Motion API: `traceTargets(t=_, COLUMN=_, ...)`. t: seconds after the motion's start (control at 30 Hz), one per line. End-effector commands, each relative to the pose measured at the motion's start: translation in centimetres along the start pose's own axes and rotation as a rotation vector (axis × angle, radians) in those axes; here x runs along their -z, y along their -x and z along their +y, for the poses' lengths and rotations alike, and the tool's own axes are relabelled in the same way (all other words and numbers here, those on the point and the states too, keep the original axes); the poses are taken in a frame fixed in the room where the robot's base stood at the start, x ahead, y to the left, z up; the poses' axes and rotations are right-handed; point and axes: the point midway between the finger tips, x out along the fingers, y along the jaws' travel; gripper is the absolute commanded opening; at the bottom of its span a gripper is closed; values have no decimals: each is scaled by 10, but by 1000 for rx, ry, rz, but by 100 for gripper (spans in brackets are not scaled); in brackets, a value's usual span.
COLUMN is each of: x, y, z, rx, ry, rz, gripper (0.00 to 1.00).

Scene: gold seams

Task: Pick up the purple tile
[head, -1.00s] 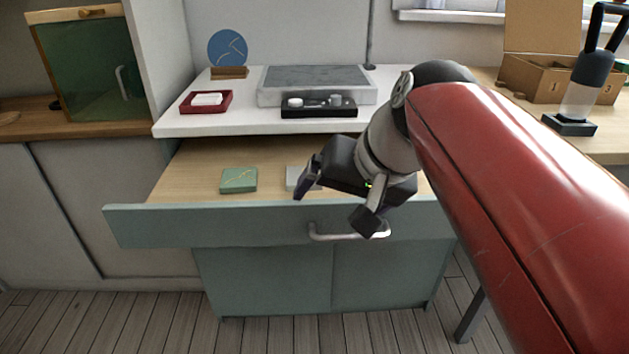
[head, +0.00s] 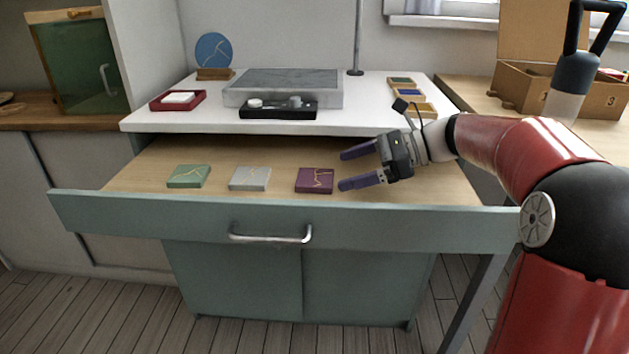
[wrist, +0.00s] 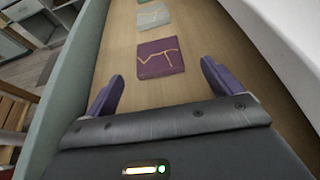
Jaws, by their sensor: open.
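The purple tile (head: 315,180) with a gold seam lies flat in the open drawer, rightmost of three tiles. My gripper (head: 352,170) is open just to its right, with purple fingers pointing left toward it. In the wrist view the purple tile (wrist: 160,57) lies ahead of and between the lines of the two fingers (wrist: 160,85), apart from both. Nothing is between the fingers.
A grey tile (head: 250,178) and a green tile (head: 189,176) lie farther left in the drawer. The drawer front (head: 180,219) stands in front, and the white worktop (head: 190,121) is behind and above. A black tray (head: 278,110) sits near its edge.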

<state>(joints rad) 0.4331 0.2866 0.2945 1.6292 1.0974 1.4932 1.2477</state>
Motion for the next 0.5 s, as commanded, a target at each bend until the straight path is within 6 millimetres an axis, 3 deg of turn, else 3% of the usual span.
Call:
traceTargets(t=0.3, x=-2, y=-45, z=3, rx=-2, ry=3, rz=1, gripper=91)
traceTargets(t=0.5, x=-2, y=-55, z=3, rx=1, ry=3, rz=2, gripper=91)
